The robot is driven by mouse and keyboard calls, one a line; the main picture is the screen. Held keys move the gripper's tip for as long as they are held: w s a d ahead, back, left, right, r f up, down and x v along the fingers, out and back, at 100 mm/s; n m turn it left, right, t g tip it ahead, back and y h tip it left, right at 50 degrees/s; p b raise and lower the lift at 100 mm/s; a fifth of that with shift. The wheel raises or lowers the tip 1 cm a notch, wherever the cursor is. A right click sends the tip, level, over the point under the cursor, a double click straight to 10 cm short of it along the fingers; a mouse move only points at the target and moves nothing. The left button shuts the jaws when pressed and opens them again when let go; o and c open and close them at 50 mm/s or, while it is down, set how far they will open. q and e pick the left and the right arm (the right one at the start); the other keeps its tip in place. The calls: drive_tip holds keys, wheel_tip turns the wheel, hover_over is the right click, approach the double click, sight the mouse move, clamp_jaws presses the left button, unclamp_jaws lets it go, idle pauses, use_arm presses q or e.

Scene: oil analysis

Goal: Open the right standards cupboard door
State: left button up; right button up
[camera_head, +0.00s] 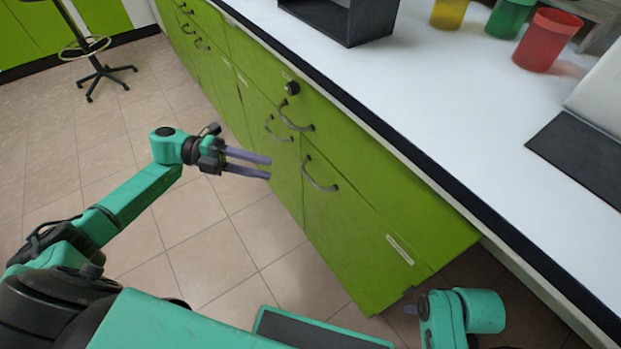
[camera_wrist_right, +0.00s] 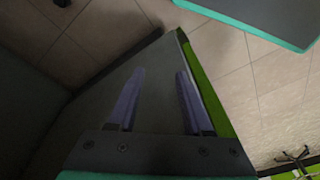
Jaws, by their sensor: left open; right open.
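The right standards cupboard door (camera_head: 352,223) is a green panel under the white counter, with a curved grey handle (camera_head: 319,177) and a small pale label. It looks shut or nearly so; I cannot tell if there is a small gap. My left gripper (camera_head: 270,168) is open and empty, its two purple fingers in front of the cupboard, left of that handle and apart from it. My right gripper (camera_head: 410,309) is mostly hidden in the head view, low by the cupboard's right end. In the right wrist view its fingers (camera_wrist_right: 160,88) are spread before a dark panel with a green edge (camera_wrist_right: 207,85).
The white counter (camera_head: 450,120) has a black box (camera_head: 345,20) and yellow, green and red cups (camera_head: 547,40) on it. Other green fronts with handles and a black knob (camera_head: 291,88) run to the left. The tiled floor (camera_head: 200,255) is free; a stool (camera_head: 95,60) stands far left.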

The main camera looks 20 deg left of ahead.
sight(309, 177)
use_arm(q)
drive_tip(key=d, duration=0.3)
drive_tip(key=d+f, duration=0.1)
drive_tip(key=d, duration=0.3)
drive_tip(key=w+d, duration=0.1)
drive_tip(key=d, duration=0.3)
drive_tip(key=shift+d+f, duration=0.1)
drive_tip(key=shift+f, duration=0.2)
clamp_jaws()
idle(0.6)
